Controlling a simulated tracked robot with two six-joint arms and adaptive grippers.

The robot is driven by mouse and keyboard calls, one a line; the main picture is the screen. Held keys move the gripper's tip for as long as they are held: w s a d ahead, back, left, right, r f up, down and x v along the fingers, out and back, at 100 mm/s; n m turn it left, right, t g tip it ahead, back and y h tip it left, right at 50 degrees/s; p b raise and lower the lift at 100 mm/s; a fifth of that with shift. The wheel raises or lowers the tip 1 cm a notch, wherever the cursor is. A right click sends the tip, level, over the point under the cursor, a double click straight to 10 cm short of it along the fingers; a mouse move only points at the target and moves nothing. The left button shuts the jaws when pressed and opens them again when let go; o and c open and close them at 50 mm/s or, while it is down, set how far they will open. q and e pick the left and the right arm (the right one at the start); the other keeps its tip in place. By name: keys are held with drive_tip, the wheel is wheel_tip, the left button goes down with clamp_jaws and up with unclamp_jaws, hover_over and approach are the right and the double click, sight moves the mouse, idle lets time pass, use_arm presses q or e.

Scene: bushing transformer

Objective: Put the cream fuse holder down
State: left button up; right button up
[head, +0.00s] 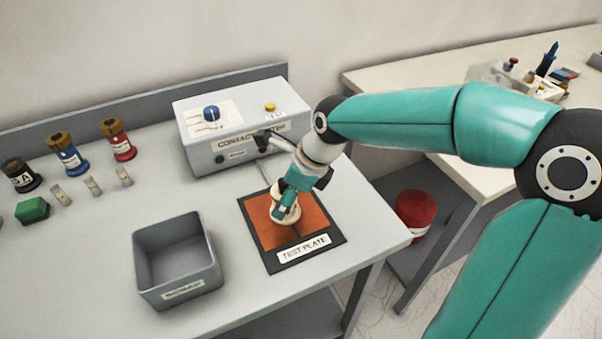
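The cream fuse holder (288,218) is upright at the copper-coloured test plate (265,226), mostly covered by my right gripper. Its pale round base shows below the fingers. My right gripper (284,210) points down and is shut on the holder's upper part. The base looks to be on or very close to the plate; a small gap cannot be ruled out. My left gripper is not in view.
The grey tester box (235,130) stands behind the plate. An empty grey bin (178,290) is front left. Black, blue and red holders (68,155), small fuses (93,185) and a green block (32,210) are at left. A red bucket (414,210) is beyond the table's right edge.

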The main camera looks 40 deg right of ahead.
drive_tip(key=v, duration=1)
drive_tip(key=shift+p, duration=0.35)
drive_tip(key=shift+s+r, duration=0.1)
